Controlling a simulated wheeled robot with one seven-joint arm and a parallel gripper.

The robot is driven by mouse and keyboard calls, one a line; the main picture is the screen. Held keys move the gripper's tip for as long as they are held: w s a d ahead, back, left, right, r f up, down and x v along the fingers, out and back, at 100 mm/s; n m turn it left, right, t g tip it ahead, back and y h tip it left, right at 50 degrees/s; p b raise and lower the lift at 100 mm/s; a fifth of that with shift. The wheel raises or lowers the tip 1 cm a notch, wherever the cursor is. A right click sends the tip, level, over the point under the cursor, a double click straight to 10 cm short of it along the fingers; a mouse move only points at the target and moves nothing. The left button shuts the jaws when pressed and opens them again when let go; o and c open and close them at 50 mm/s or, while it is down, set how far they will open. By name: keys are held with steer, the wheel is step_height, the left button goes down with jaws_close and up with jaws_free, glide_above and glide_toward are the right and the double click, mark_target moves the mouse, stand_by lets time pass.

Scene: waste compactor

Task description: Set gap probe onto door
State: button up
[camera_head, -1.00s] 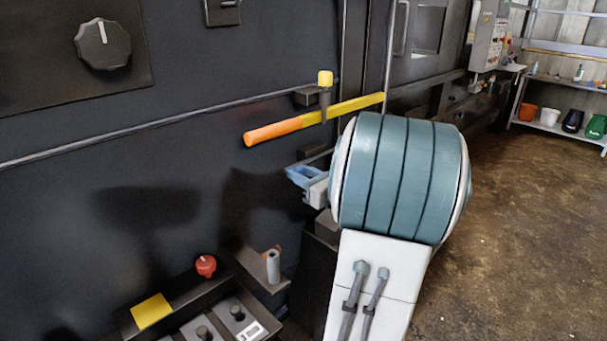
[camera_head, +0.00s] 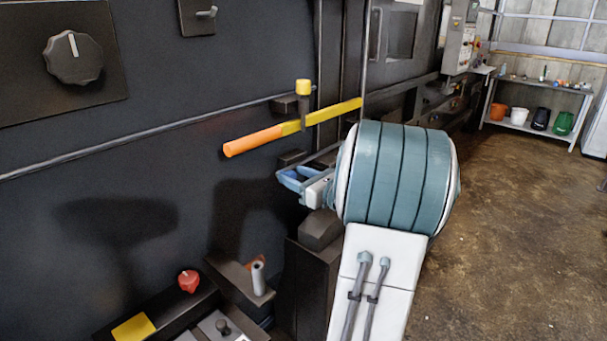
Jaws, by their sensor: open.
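My gripper (camera_head: 297,180) is blue, open and looks empty. It is in front of the dark machine face, just below an orange and yellow bar (camera_head: 262,140); my arm hides part of what is behind it. A dark panel that may be the door (camera_head: 230,70) fills the left and middle. I cannot tell for sure which thing is the gap probe. A small grey upright cylinder (camera_head: 258,278) stands in a dark holder at the lower middle, below and left of my gripper. A yellow-capped pin (camera_head: 303,100) stands at the bar.
A dark block (camera_head: 319,230) stands close under my gripper. A bench with a red knob (camera_head: 188,281) and a yellow plate (camera_head: 134,328) is at lower left. A large black dial (camera_head: 74,58) is at upper left. Brown floor (camera_head: 510,220) at right is clear up to a shelf (camera_head: 540,129).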

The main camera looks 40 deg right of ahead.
steer(key=shift+a, duration=0.1)
steer(key=shift+s+f, duration=0.1)
steer(key=shift+s, duration=0.3)
steer(key=s+d+b, duration=0.1)
steer(key=s+d, duration=0.1)
steer(key=s, duration=1.1)
steer(key=shift+d+b, duration=0.2)
steer(key=shift+b, duration=0.2)
steer(key=shift+w, duration=0.1)
